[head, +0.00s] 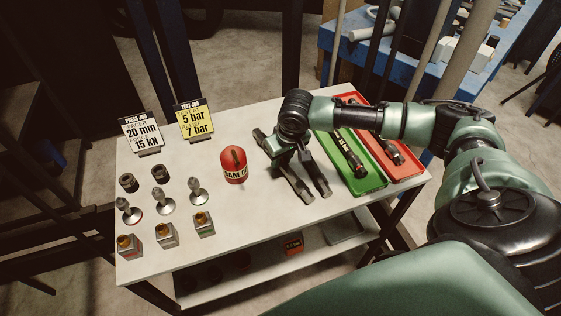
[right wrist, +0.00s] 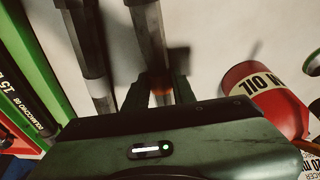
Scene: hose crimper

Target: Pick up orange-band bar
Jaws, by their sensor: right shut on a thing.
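The orange-band bar (right wrist: 150,45) is a dark grey bar with an orange band between my right gripper's fingers in the right wrist view. It also shows in the head view (head: 296,184), sticking out on both sides of the gripper. My right gripper (right wrist: 160,92) is shut on it near the band; in the head view the gripper (head: 283,162) points down over the table and hides the bar's middle. I cannot tell whether the bar touches the table. A second dark bar (head: 318,178) lies just right of it. My left gripper is not in view.
The white table (head: 250,235) holds a red oil can (head: 233,166) left of the bars. A green tray (head: 372,184) and a red tray (head: 411,170) with bars stand right. Several fittings and two sign cards (head: 141,134) (head: 193,119) stand at left.

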